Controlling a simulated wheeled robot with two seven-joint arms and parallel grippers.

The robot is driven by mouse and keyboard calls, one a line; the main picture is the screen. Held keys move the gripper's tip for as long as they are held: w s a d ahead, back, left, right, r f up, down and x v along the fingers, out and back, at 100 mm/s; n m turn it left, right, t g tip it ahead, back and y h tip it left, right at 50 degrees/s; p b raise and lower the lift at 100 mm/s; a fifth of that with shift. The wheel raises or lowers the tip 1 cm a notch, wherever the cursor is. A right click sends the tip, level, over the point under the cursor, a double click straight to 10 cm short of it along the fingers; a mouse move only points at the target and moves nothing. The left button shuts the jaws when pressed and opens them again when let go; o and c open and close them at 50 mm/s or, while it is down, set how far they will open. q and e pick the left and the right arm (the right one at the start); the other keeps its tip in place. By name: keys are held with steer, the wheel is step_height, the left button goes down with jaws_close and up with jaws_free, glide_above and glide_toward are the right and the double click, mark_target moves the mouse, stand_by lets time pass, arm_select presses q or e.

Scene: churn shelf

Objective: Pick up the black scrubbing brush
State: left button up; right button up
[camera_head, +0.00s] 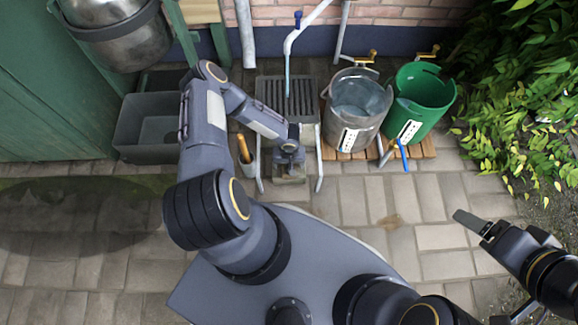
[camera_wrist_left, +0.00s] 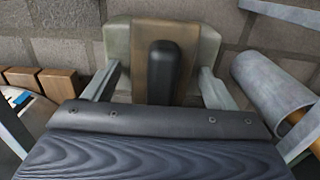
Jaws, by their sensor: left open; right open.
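A black oblong piece (camera_wrist_left: 163,72), likely the black scrubbing brush, shows in the left wrist view on a brown block in front of a pale grey block or tray (camera_wrist_left: 117,45). My left gripper (camera_wrist_left: 159,78) is open, with one finger on each side of the black piece; I cannot tell whether they touch it. In the head view my left gripper (camera_head: 290,155) reaches down below the slatted grey rack and hides most of the brush. My right gripper (camera_head: 472,223) is open and empty over the paving at the right.
A tube holder with a tan-handled tool (camera_head: 244,150) stands just left of the rack (camera_head: 270,92). A metal bucket (camera_head: 345,120) and green bucket (camera_head: 430,108) stand on wooden slats at the right. A grey trough (camera_head: 140,125) is at the left. The paving in front is clear.

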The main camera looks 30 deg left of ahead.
arm_select(q)
steer(key=c, duration=1.1)
steer(key=shift+r, duration=0.15)
